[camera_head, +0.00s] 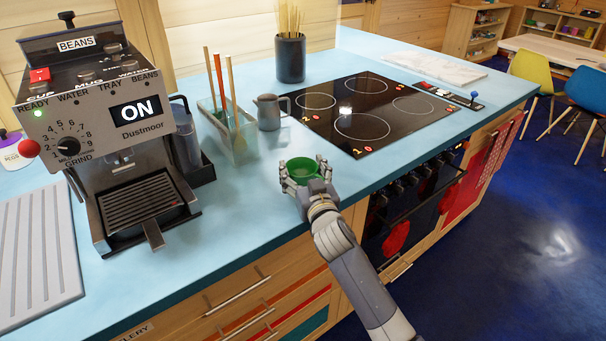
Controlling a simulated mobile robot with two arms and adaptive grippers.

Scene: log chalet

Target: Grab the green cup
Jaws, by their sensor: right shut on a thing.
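The green cup (302,168) is at the front part of the blue counter, in front of the stove's left side. My right gripper (305,172) is shut on it, with fingers around its sides. The cup looks upright and its open top shows. The fingers hide much of its lower body, and I cannot tell whether its base touches the counter. My left gripper is not in view.
A coffee machine (115,130) stands at the left. A glass bin with sticks (230,135), a grey jug (269,112) and a black stove top (365,112) lie behind the cup. Blue counter (240,200) left of the cup is clear.

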